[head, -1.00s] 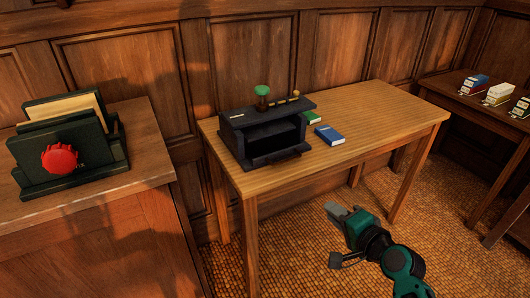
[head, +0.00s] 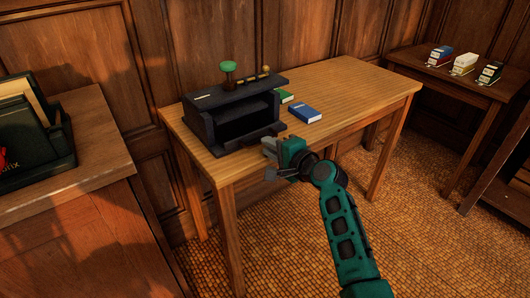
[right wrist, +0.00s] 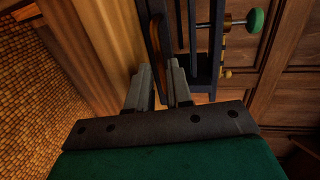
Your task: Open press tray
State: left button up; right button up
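The dark press (head: 232,118) stands on the wooden table (head: 345,95), with a green knob (head: 229,66) on top and an open-looking front bay. Its low tray (head: 240,141) is at the bottom front; the front right part is hidden behind my gripper. My right gripper (head: 268,147) is at the tray's front right. In the right wrist view its two fingers (right wrist: 161,88) are apart, pointing at the press front, where a brown handle-like bar (right wrist: 160,42) lies just ahead of the fingertips. I cannot tell whether they touch it. My left gripper is not in view.
A blue book (head: 304,113) and a green book (head: 285,96) lie right of the press. A cabinet (head: 75,165) with a dark green holder (head: 50,135) is at left. A side table (head: 440,70) with several small boxes is at back right. The floor ahead is clear.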

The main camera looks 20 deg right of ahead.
jog(key=shift+b+x, duration=0.5)
jog(key=shift+x, duration=0.55)
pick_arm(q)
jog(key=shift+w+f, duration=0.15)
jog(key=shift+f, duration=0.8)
pick_arm(e)
jog(key=shift+w+a, duration=0.1)
jog(key=shift+w, duration=0.25)
jog(key=c, duration=0.3)
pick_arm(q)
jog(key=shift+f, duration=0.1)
pick_arm(e)
grip_shut()
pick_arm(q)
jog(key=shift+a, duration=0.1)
pick_arm(e)
jog(key=shift+f, duration=0.1)
